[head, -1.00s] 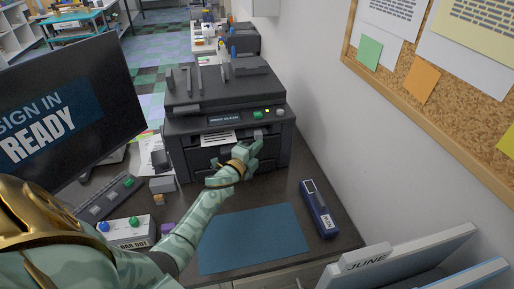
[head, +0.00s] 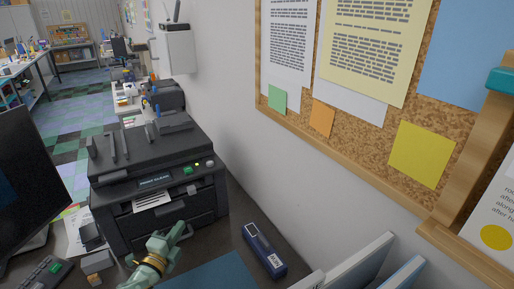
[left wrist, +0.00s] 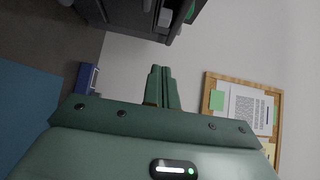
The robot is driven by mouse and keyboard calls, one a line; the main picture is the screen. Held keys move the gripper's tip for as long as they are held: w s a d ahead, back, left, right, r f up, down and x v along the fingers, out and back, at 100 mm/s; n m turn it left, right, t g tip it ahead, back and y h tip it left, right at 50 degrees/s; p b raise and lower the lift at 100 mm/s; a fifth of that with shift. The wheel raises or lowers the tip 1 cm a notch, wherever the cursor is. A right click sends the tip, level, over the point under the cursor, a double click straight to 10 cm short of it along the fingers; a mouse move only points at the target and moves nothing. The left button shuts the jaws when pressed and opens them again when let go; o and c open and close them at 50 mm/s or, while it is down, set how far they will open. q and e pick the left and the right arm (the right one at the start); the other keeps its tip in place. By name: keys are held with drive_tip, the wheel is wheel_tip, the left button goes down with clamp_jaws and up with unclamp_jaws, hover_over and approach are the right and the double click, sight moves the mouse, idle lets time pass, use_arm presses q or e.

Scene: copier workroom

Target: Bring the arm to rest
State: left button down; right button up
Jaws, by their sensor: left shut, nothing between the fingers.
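My left gripper (head: 178,232) is at the lower left of the head view, over the counter in front of the dark copier (head: 150,183). It is pale green with a gold band at the wrist. In the left wrist view its two fingers (left wrist: 161,87) lie together, shut and empty. The gripper appears apart from the copier, whose corner shows at the top of the left wrist view (left wrist: 130,18). A white printed sheet lies in the copier's front slot. My right gripper is not in view.
A blue stapler-like tool (head: 264,250) lies on the counter right of the gripper, beside a blue mat (head: 220,274). A monitor (head: 28,170) stands at the left. The wall with a corkboard (head: 375,150) bounds the right side. White upright binders or boards (head: 352,264) stand lower right.

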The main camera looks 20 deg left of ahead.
use_arm(q)
drive_tip(key=s+d+n+g+y, duration=0.1)
drive_tip(key=s+d+n+g, duration=0.25)
drive_tip(key=s, duration=0.35)
drive_tip(key=s+d+r+n+g+y, duration=0.1)
drive_tip(key=s+d+n+g, duration=0.25)
drive_tip(key=s, duration=0.45)
drive_tip(key=s+d+n+g+y, duration=0.1)
drive_tip(key=s+d+n+g, duration=0.25)
drive_tip(key=s, duration=0.35)
drive_tip(key=s+d+f+g+h, duration=0.1)
drive_tip(key=s+d+f+g, duration=0.15)
drive_tip(key=f, duration=1.15)
drive_tip(key=s+d+f+g+h, duration=0.1)
drive_tip(key=s+f+h, duration=0.15)
drive_tip(key=f, duration=1.15)
drive_tip(key=s+f+n+g, duration=0.1)
drive_tip(key=s+f, duration=0.5)
drive_tip(key=s, duration=0.3)
drive_tip(key=s+f+n+g, duration=0.2)
drive_tip(key=s+f, duration=0.5)
drive_tip(key=s, duration=0.3)
drive_tip(key=shift+f+h, duration=0.3)
drive_tip(key=shift+h, duration=0.05)
drive_tip(key=shift+s, duration=0.1)
